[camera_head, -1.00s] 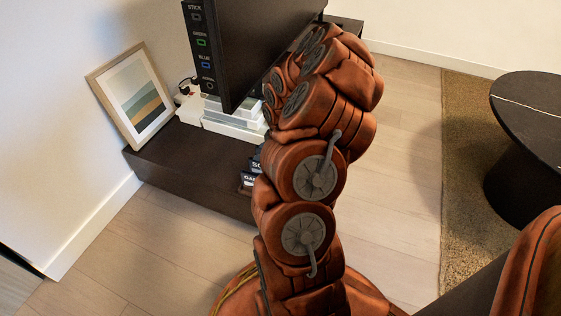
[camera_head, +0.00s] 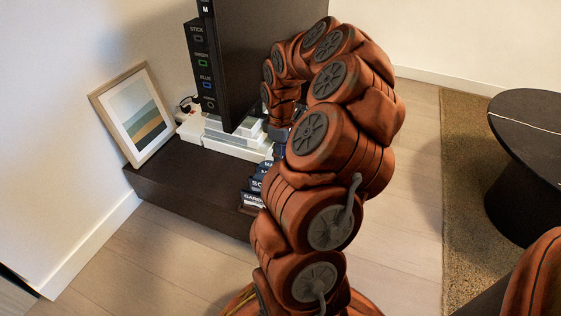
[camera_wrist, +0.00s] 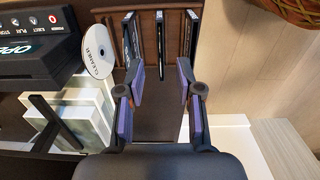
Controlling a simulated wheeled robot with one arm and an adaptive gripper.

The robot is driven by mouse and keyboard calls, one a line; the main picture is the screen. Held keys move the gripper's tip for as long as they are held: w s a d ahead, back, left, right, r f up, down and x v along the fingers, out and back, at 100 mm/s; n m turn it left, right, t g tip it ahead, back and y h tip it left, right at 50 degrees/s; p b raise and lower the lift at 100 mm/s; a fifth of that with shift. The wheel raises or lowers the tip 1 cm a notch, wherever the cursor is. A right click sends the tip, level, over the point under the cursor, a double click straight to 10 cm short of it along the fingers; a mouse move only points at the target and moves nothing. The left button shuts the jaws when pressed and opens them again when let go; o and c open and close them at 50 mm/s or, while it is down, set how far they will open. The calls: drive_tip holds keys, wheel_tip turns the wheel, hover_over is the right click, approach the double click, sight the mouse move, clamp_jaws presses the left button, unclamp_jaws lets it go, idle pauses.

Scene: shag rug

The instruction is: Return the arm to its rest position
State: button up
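My arm (camera_head: 335,150) is a segmented orange-brown arm that rises from the lower middle of the head view, arches over and bends down towards the low dark bench. My gripper (camera_wrist: 160,80) is open in the wrist view, its two purple-padded fingers apart with nothing held between them. Beyond the fingertips, several thin cases (camera_wrist: 160,38) stand upright in a brown rack. In the head view only a small bluish part of the gripper end shows beside the arm's downward tip; the rest is hidden.
A dark screen (camera_head: 250,60) stands on the bench (camera_head: 180,195), near white boxes (camera_head: 232,146) and a leaning framed picture (camera_head: 137,115). A disc (camera_wrist: 97,52) labelled CLEANER is left of the fingers. A round dark table (camera_head: 535,140) stands right; floor (camera_head: 415,180) between is clear.

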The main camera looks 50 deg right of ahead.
drive_tip(key=shift+r, duration=0.1)
idle(0.7)
drive_tip(key=s+a+r+p, duration=0.1)
drive_tip(key=a+r+p, duration=0.85)
drive_tip(key=r, duration=0.45)
drive_tip(key=a+r+p, duration=0.9)
drive_tip(key=a+r, duration=0.2)
drive_tip(key=r, duration=0.3)
drive_tip(key=s+a+r+m+p, duration=0.1)
drive_tip(key=s+a+r+p, duration=0.3)
drive_tip(key=s+r+p, duration=0.2)
drive_tip(key=s+a+r+m+g+p, duration=0.1)
drive_tip(key=s+a+r+p, duration=0.4)
drive_tip(key=r+p, duration=0.4)
drive_tip(key=s+a+r+m+p, duration=0.1)
drive_tip(key=s+a+r+p, duration=0.4)
drive_tip(key=s+r+p, duration=0.2)
drive_tip(key=shift+r+m+g+p, duration=0.4)
drive_tip(key=shift+r+p, duration=0.15)
drive_tip(key=shift+r, duration=0.15)
drive_tip(key=shift+d, duration=0.1)
